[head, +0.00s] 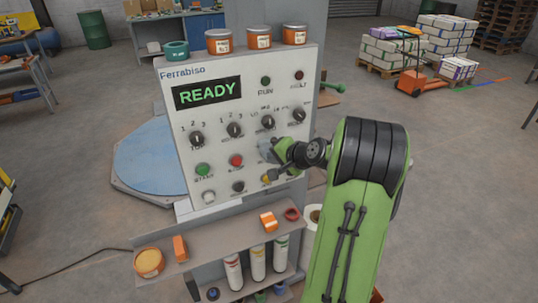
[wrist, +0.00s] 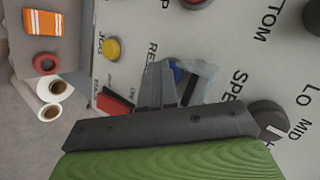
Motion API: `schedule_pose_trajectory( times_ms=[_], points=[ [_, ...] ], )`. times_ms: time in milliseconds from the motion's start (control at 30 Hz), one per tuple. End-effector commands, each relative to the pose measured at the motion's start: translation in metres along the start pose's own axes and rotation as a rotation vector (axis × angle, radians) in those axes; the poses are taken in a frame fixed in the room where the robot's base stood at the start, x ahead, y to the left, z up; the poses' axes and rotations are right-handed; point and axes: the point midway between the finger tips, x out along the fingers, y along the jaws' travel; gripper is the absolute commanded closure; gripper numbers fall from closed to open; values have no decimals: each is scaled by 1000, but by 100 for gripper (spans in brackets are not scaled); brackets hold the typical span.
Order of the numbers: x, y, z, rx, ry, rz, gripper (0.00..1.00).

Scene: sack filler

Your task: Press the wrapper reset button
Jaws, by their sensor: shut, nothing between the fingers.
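The Ferrabiso control panel (head: 220,150) stands upright and reads READY in green. In the wrist view a blue button (wrist: 178,73) sits by a partly covered label starting "RES". My gripper (wrist: 172,80) is shut and empty, its fingertips right at the blue button and covering part of it. I cannot tell whether they touch it or whether it is pushed in. In the head view my gripper (head: 268,152) is at the panel's lower right, and the blue button is hidden behind it.
A yellow JOG button (wrist: 112,48) and a red switch (wrist: 114,104) are close by. A speed knob (wrist: 268,118) is on the other side. Green (head: 203,170) and red (head: 236,160) buttons are left of my gripper. A shelf (head: 205,242) with rolls and tubes juts out below.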

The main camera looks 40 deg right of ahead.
Motion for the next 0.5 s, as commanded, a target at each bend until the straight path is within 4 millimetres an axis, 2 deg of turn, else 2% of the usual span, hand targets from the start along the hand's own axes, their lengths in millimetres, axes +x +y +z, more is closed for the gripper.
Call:
schedule_pose_trajectory(
  times_ms=[233, 500],
  points=[
    [1, 4, 3, 3, -5, 5, 100],
    [-9, 12, 10, 2, -3, 4, 100]
  ],
)
